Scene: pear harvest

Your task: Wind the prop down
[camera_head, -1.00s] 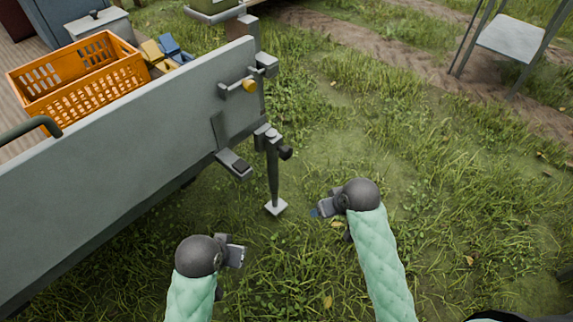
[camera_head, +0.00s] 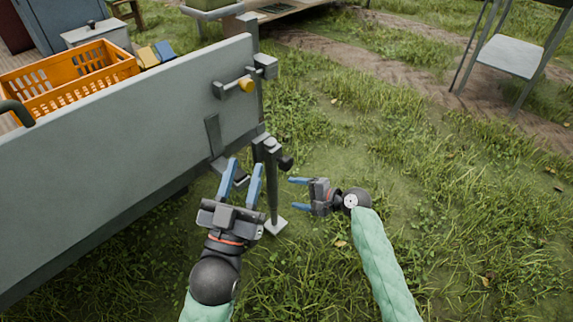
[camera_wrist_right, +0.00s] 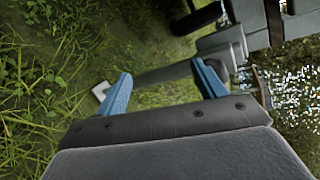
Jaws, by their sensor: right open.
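The prop (camera_head: 273,190) is a grey post at the trailer's near right corner, with a pale square foot (camera_head: 275,226) at the grass and a dark knob (camera_head: 286,163) at its top right. In the right wrist view the prop (camera_wrist_right: 165,73) lies across the picture beyond the fingers, with its pale foot (camera_wrist_right: 100,91) at the left. My left gripper (camera_head: 242,178) is open, its blue fingers pointing up just left of the prop's upper part; contact cannot be told. My right gripper (camera_head: 297,194) is open and empty, right of the prop, its fingers pointing at it.
The grey trailer side (camera_head: 120,125) fills the left, with a yellow-knobbed latch (camera_head: 246,85) at its end. An orange crate (camera_head: 70,80) stands on the bed. A metal stand (camera_head: 510,58) is at the upper right.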

